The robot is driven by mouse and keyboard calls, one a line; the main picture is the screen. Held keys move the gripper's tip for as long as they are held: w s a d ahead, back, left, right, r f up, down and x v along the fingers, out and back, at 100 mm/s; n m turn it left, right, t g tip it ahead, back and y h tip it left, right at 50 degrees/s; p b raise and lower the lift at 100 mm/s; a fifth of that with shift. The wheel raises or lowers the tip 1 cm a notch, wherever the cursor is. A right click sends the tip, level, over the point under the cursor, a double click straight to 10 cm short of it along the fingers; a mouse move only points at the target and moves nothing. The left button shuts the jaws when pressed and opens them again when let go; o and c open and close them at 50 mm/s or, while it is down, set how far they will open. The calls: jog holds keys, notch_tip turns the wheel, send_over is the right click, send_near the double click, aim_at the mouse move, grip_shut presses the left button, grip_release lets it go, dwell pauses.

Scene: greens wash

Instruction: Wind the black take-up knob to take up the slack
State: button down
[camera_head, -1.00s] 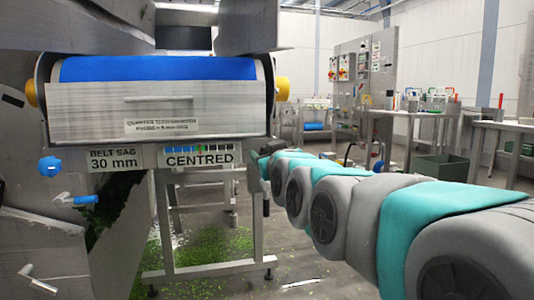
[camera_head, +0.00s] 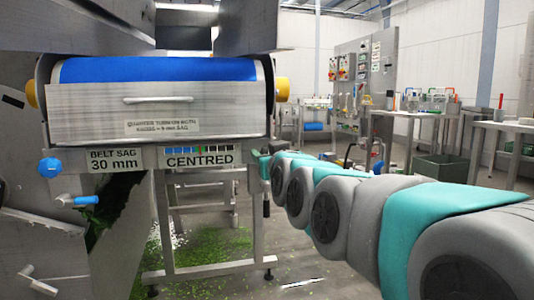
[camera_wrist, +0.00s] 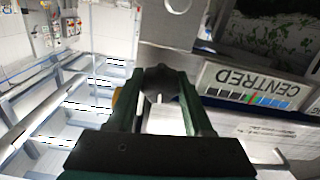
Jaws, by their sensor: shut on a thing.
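The black take-up knob (camera_wrist: 163,80) shows in the wrist view between the two fingers of my gripper (camera_wrist: 160,98). The fingers are shut on its sides. In the head view, my gripper (camera_head: 257,166) is at the right end of the machine, beside the CENTRED plate, and the knob cannot be made out there. The belt sag plate (camera_head: 115,160) reads 30 mm. The CENTRED plate (camera_head: 200,160) has a coloured scale with a green mark near its middle; it also shows upside down in the wrist view (camera_wrist: 245,88). The blue belt (camera_head: 155,69) runs over the roller.
Yellow knobs sit at the right (camera_head: 282,89) and left (camera_head: 31,94) of the metal cover (camera_head: 90,115). A blue knob (camera_head: 50,167) and a blue-handled valve (camera_head: 86,200) are at left. Green scraps (camera_head: 215,250) lie on the floor. Steel tables (camera_head: 490,125) stand at right.

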jog(key=m+p, duration=0.1)
jog(key=m, duration=0.3)
jog(key=m+p, duration=0.1)
jog(key=m, duration=0.2)
jog(key=shift+d+m, duration=0.1)
jog(key=shift+m, duration=0.3)
jog(key=m+p, duration=0.2)
jog(key=m, duration=0.2)
jog(key=shift+f+m+p, duration=0.2)
jog(key=shift+m+p, duration=0.2)
jog(key=shift+m, duration=0.5)
jog(key=shift+c, duration=1.6)
grip_release()
jog(key=shift+d, duration=0.1)
